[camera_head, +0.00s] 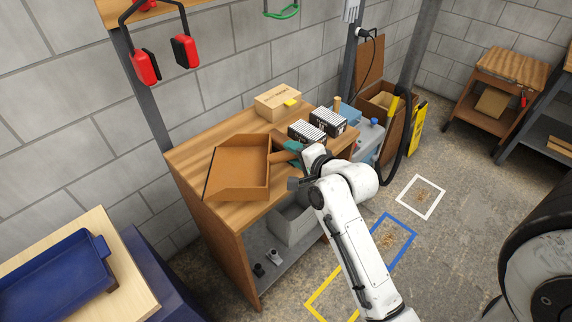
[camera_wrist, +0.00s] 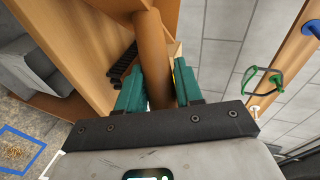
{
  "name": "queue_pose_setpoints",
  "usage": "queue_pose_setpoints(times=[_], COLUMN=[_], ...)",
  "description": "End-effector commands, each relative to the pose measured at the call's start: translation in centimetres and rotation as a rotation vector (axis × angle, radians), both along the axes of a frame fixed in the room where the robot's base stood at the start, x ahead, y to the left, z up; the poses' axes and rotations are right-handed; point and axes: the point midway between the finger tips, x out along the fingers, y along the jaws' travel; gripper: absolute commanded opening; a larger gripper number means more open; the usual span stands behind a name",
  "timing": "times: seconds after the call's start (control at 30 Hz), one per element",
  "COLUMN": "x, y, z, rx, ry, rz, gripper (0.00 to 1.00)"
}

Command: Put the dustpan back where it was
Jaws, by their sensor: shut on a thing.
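A brown dustpan (camera_head: 238,168) is at the left part of the wooden workbench (camera_head: 193,150), its open side toward the lower left. I cannot tell whether it rests on the top or hangs just above it. My gripper (camera_head: 294,152) is at its right end, with teal fingers on either side of the handle. In the wrist view the brown handle (camera_wrist: 152,45) runs between the two teal fingers of my gripper (camera_wrist: 158,84), which is shut on it. The arm and fingers hide part of the handle in the head view.
A grey bin (camera_head: 291,222) is on the lower shelf. A blue tray (camera_head: 55,285) is at lower left. White, blue (camera_head: 402,260) and yellow floor squares lie right.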

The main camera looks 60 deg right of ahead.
Motion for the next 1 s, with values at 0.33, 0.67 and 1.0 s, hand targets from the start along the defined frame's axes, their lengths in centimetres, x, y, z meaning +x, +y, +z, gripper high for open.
queue_pose_setpoints(times=[0.33,0.67,1.0], x=[0.0,0.0,0.0], y=[0.0,0.0,0.0], z=[-3.8,-4.8,-4.7], rx=[0.001,-0.001,-0.001], ry=[-0.002,0.0,-0.001], rz=[-0.001,-0.001,-0.001], gripper=[0.0,0.36,0.61])
